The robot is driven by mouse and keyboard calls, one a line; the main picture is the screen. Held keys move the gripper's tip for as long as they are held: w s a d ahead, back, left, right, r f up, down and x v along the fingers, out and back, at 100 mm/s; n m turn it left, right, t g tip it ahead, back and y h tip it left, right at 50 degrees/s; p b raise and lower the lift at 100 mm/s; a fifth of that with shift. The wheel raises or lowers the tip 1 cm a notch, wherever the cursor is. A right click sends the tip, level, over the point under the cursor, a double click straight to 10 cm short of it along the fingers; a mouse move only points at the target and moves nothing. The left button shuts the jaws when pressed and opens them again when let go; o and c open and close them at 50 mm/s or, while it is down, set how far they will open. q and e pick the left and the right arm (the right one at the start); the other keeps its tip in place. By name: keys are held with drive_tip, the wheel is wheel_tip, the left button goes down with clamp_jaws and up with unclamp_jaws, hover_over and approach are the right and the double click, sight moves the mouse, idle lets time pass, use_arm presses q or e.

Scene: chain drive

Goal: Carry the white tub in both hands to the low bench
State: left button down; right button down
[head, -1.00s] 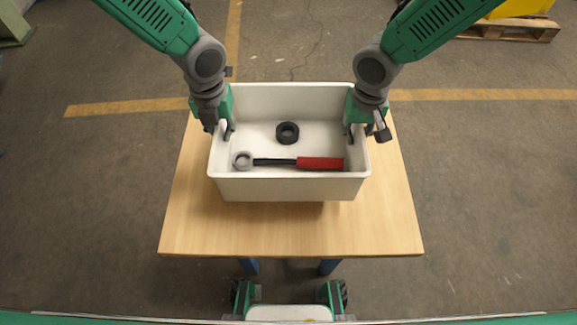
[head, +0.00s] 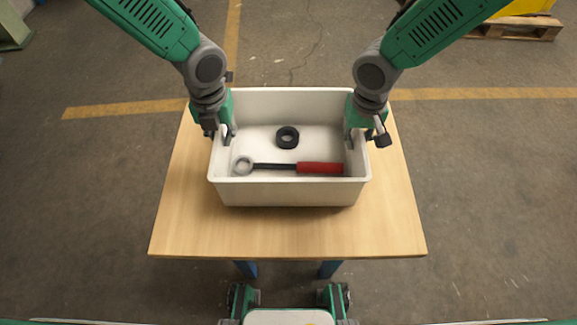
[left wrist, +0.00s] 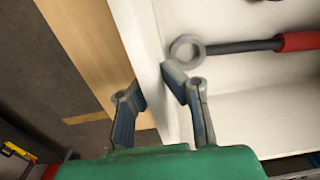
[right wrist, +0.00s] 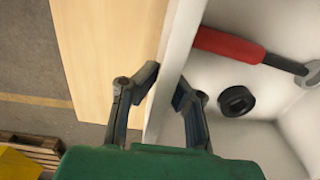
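The white tub (head: 290,193) is level over the wooden bench top (head: 290,238), in its middle; I cannot tell whether its bottom touches the wood. Inside lie a dark ring (head: 287,137) and a red-handled tool (head: 320,168) with a grey ring end. My left gripper (head: 221,135) has one finger on each side of the tub's left wall, and the left wrist view shows the fingers (left wrist: 152,92) close on it. My right gripper (head: 360,138) straddles the right wall the same way, as the right wrist view (right wrist: 166,82) shows. The tub's underside is hidden.
The bench top has bare wood left, right and in front of the tub. Blue bench legs (head: 331,269) show below its near edge. A pallet (head: 510,29) with a yellow object stands at the far right.

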use_arm(q)
drive_tip(key=shift+d+f+b, duration=0.1)
drive_tip(key=shift+f+b, duration=0.3)
drive_tip(key=shift+f, duration=0.1)
use_arm(e)
drive_tip(key=shift+f, duration=0.55)
use_arm(q)
drive_tip(key=shift+f, duration=0.25)
use_arm(e)
drive_tip(key=shift+a+f, duration=0.1)
drive_tip(key=shift+f, duration=0.1)
use_arm(q)
drive_tip(key=c, duration=2)
unclamp_jaws()
drive_tip(key=shift+a, duration=0.35)
use_arm(e)
drive_tip(key=c, duration=2)
unclamp_jaws()
drive_tip(key=shift+a, duration=0.15)
use_arm(q)
drive_tip(key=shift+o, duration=1.4)
drive_tip(key=shift+s+a, duration=0.1)
drive_tip(key=shift+a, duration=0.1)
use_arm(e)
drive_tip(key=shift+o, duration=1.4)
drive_tip(key=shift+a+r, duration=0.1)
drive_tip(key=shift+a, duration=0.1)
